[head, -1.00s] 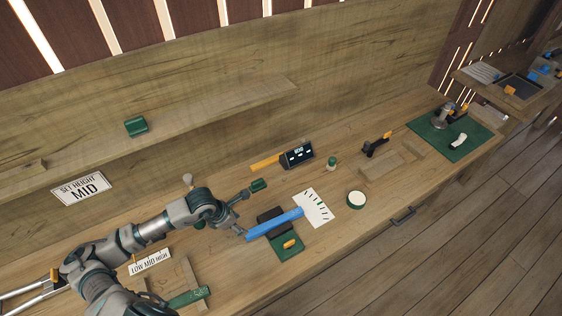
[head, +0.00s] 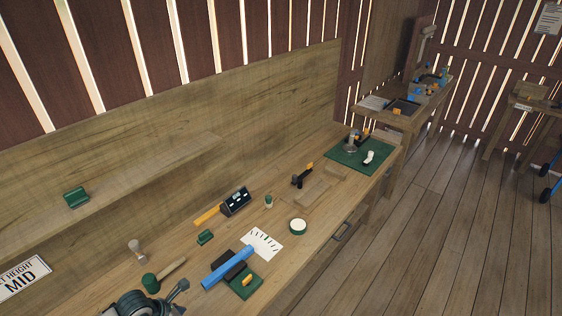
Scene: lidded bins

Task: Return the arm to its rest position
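My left gripper (head: 179,297) is at the bottom edge of the head view, low over the bench, with its arm partly cut off. Its fingers look spread apart with nothing between them. It is apart from the blue tube (head: 218,273), which lies to its right across a dark block on a green base (head: 244,286). A green-headed mallet (head: 151,283) lies just behind the gripper. A small green block (head: 205,237) lies farther back on the bench. My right gripper is not in view.
The wooden bench (head: 318,228) holds a dark display box (head: 236,201), a marked white card (head: 262,243), a round white-topped tin (head: 298,226) and a green mat (head: 345,155). A shelf with a green item (head: 76,197) runs along the back. Open floor lies right.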

